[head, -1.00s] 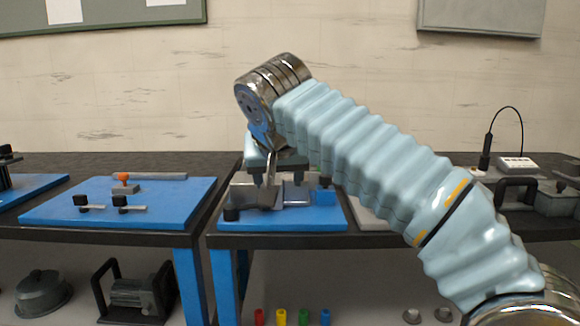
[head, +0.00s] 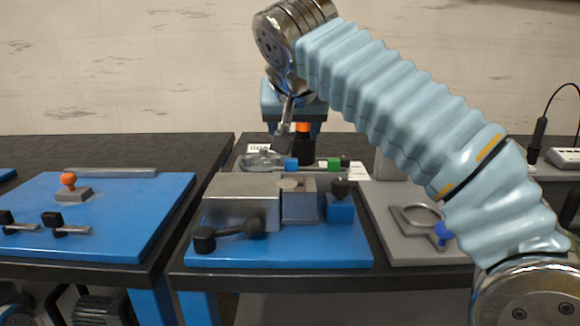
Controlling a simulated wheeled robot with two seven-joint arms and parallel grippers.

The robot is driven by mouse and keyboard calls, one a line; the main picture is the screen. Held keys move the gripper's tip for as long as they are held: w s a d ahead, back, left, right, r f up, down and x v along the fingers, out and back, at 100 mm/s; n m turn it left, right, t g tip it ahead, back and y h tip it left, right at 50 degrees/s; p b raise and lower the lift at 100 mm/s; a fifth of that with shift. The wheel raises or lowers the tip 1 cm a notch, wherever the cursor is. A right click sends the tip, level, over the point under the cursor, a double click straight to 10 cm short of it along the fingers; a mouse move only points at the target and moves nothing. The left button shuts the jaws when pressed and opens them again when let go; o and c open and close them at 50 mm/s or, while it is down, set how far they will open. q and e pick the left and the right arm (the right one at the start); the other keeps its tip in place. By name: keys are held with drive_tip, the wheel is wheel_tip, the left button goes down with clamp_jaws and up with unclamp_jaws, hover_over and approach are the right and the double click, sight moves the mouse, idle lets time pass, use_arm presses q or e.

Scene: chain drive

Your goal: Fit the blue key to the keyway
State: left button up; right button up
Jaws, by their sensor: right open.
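A small blue block (head: 291,164), which may be the blue key, shows just behind the vise (head: 243,200). A small green block (head: 334,163) is to its right. I cannot make out a keyway at this size. My right gripper (head: 293,128) is open, pointing down above and behind the vise, higher than the blue block and apart from it. Its fingers are partly hard to separate from the dark and orange post (head: 304,146) behind them. My left gripper is not in view.
The vise stands on a blue plate (head: 290,253), with a black-knobbed handle at its front. A grey plate with a ring (head: 418,217) lies to the right. A blue board (head: 110,232) with an orange knob (head: 68,179) is on the left table, across a gap.

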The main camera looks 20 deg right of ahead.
approach(291, 160)
drive_tip(key=d+x, duration=0.1)
drive_tip(key=x, duration=0.2)
drive_tip(key=shift+a+x, duration=0.15)
drive_tip(key=shift+x, duration=0.75)
drive_tip(key=shift+a+x, duration=0.2)
drive_tip(key=shift+x, duration=0.75)
drive_tip(key=shift+a+x, duration=0.15)
drive_tip(key=shift+x, duration=0.75)
clamp_jaws()
